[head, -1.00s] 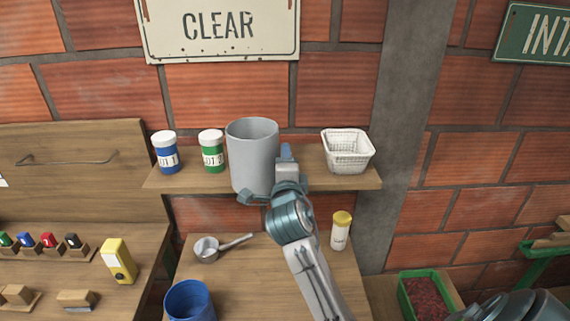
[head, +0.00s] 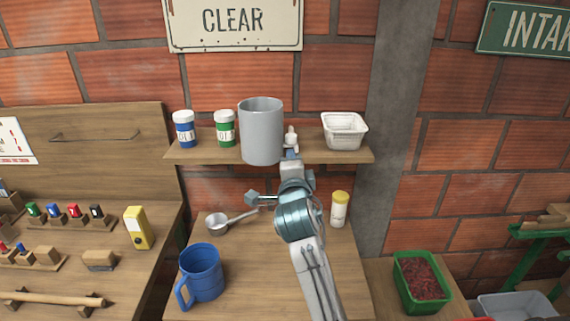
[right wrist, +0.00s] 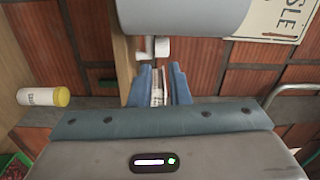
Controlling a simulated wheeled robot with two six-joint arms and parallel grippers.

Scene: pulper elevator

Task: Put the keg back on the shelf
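The keg is a plain grey cylinder (head: 261,133). It stands upright at the front edge of the wooden shelf (head: 340,157), its base overlapping that edge in the head view. Its grey side also fills the top of the right wrist view (right wrist: 185,15). My right gripper (head: 271,176) is just below and in front of the keg, with its fingers apart and nothing held. In the right wrist view its two blue fingers (right wrist: 160,85) show a gap between them, clear of the keg. My left gripper is not in view.
A blue-labelled jar (head: 184,130) and a green-labelled jar (head: 225,129) stand left of the keg. A white basket (head: 344,131) stands to its right. Below are a scoop (head: 218,224), a blue mug (head: 201,272) and a yellow-capped bottle (head: 340,210).

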